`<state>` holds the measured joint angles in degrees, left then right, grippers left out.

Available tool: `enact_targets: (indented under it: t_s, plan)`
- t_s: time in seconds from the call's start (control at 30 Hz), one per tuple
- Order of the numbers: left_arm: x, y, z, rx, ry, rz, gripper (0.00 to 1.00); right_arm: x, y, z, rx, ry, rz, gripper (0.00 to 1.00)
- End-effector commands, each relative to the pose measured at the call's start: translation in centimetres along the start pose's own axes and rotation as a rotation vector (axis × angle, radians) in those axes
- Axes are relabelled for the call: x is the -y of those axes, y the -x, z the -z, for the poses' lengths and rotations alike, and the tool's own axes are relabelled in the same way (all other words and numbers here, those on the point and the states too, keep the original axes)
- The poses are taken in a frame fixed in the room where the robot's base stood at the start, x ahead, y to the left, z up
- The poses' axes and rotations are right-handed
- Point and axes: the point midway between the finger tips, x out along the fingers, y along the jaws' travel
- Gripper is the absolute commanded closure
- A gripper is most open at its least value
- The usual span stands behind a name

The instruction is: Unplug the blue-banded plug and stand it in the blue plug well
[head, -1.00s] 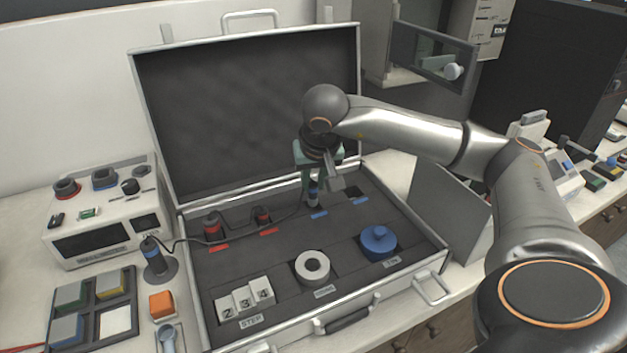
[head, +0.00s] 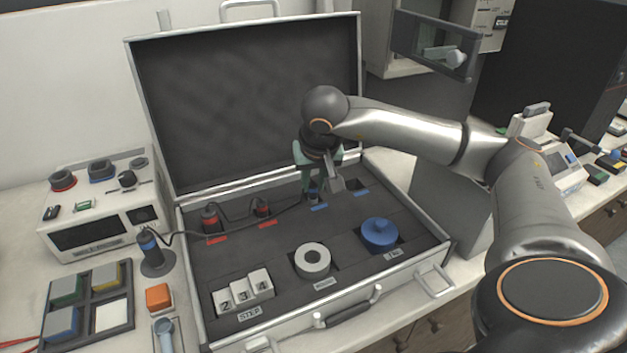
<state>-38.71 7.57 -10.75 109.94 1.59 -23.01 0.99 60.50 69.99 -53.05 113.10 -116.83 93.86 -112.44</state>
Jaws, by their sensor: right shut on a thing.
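My right gripper (head: 314,186) reaches down into the open case from above. It is shut on the blue-banded plug (head: 313,198), a dark plug mostly hidden by the fingers. The plug is upright and low over the left blue-labelled plug well (head: 319,207); I cannot tell how deep it sits. Its thin cable trails left across the case. A second dark plug with a blue top (head: 149,243) stands in a round grey base on the bench left of the case. My left gripper is not in view.
The open case (head: 190,300) holds two red plugs (head: 211,219) at red labels, a grey ring (head: 312,259), a blue knobbed disc (head: 379,234) and numbered blocks (head: 243,291). A second blue-labelled recess (head: 355,186) is to the gripper's right. The raised lid (head: 245,100) stands behind.

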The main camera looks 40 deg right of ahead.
Motion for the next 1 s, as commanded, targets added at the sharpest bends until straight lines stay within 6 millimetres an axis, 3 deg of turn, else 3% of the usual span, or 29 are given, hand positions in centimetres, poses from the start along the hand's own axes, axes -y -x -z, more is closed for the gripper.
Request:
enact_targets:
  t_s: [0.57,0.6,0.87,1.0]
  plan:
    - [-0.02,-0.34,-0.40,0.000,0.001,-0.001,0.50,0.00,-0.60,-0.24,0.000,0.000,0.000,1.00]
    - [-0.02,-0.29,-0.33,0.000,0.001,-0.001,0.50,0.01,-0.51,-0.20,0.000,0.000,0.000,0.70]
    - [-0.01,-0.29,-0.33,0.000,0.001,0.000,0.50,0.01,-0.51,-0.21,0.000,0.000,0.000,0.41]
    - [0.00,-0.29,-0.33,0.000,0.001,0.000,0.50,0.01,-0.51,-0.21,0.000,0.000,0.000,0.40]
